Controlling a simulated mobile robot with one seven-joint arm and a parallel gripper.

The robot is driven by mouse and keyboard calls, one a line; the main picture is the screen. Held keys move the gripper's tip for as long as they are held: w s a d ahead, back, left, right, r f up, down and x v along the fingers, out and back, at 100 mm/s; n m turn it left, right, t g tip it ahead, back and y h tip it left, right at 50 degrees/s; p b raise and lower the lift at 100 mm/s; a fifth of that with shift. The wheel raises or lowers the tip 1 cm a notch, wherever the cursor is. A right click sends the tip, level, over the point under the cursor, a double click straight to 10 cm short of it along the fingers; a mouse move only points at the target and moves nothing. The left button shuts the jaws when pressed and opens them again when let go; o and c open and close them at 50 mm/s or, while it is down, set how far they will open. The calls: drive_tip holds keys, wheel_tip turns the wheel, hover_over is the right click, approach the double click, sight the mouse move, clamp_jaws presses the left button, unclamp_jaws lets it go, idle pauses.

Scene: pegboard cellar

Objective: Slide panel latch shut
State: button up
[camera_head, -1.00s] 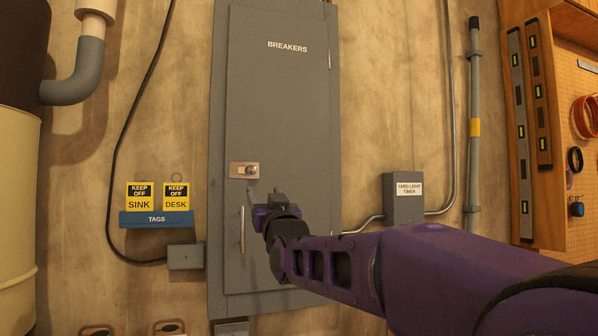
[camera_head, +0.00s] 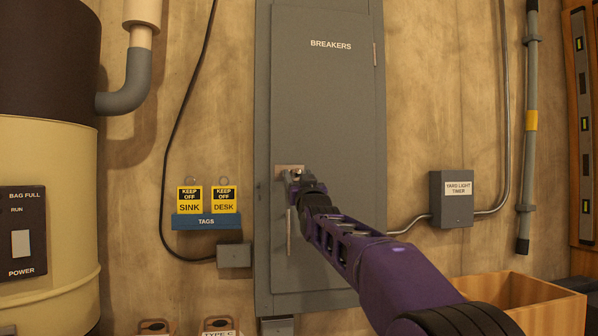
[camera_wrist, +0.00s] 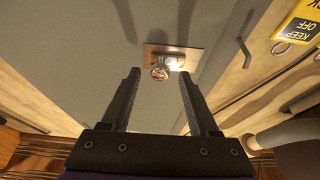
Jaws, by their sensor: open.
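The grey breaker panel (camera_head: 330,120) is on the wall with its door flush, as far as I can see. Its latch is a small brass-coloured plate (camera_head: 284,168) with a metal knob, at the door's left edge above the long vertical handle (camera_head: 289,232). In the wrist view the latch plate (camera_wrist: 190,55) and its round knob (camera_wrist: 160,72) show against the grey door. My gripper (camera_head: 291,180) is right at the latch and partly covers it in the head view. Its fingers (camera_wrist: 159,80) are open, one on each side of the knob; I cannot tell whether they touch it.
Yellow tags (camera_head: 224,199) hang on a blue rack (camera_head: 206,222) left of the panel. A wooden box (camera_head: 520,300) stands at lower right, and a cream tank (camera_head: 45,200) at far left.

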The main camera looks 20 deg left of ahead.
drive_tip(key=shift+w+a, duration=0.15)
drive_tip(key=shift+w, duration=0.05)
clamp_jaws()
idle(0.3)
idle(1.1)
